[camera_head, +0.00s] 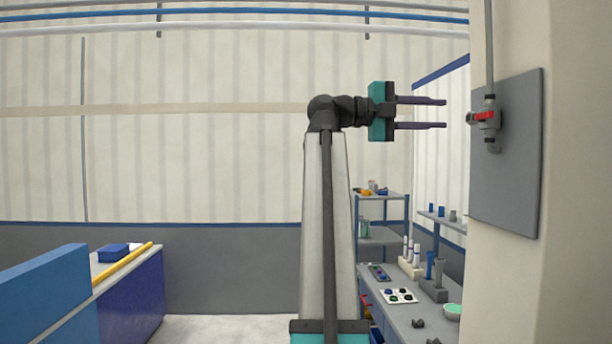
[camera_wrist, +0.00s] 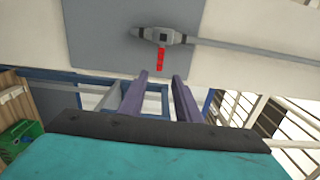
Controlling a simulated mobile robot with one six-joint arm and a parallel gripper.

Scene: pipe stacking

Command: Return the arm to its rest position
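My gripper (camera_head: 445,113) is at the top of my raised arm in the head view, pointing right. Its two purple fingers are apart with nothing between them. In the wrist view the fingers (camera_wrist: 160,84) also show spread and empty. A red-handled valve (camera_head: 484,119) on a grey pipe is mounted on a grey wall panel (camera_head: 510,190), just right of the fingertips in the head view. The valve (camera_wrist: 161,37) also shows ahead of the fingers in the wrist view. I see no contact between the fingers and the valve.
A grey workbench (camera_head: 400,315) with pipe pieces and small parts stands low on the right. A shelf rack (camera_head: 382,240) is behind it. A blue bench (camera_head: 140,300) with a yellow pipe (camera_head: 125,263) is at the lower left. The space left of my arm is open.

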